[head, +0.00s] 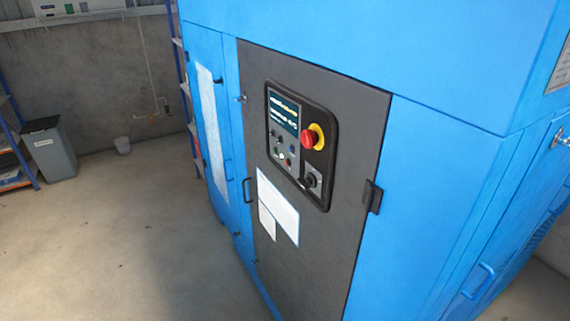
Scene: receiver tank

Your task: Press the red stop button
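The red stop button (309,138) is a round mushroom head on a yellow collar (319,131). It sits at the upper right of a black control panel (318,168) on the dark grey door (345,110) of a large blue cabinet (420,200). The panel also has a display (284,111), several small buttons and a black rotary knob (311,181) below the red button. Nothing covers the red button. Neither of my grippers shows in the head view.
White sheets (278,205) are fixed to the door below the panel. Door handles (373,197) stick out from the cabinet front. A grey bin (48,150) and a shelf stand at the far left. The concrete floor (120,240) left of the cabinet is clear.

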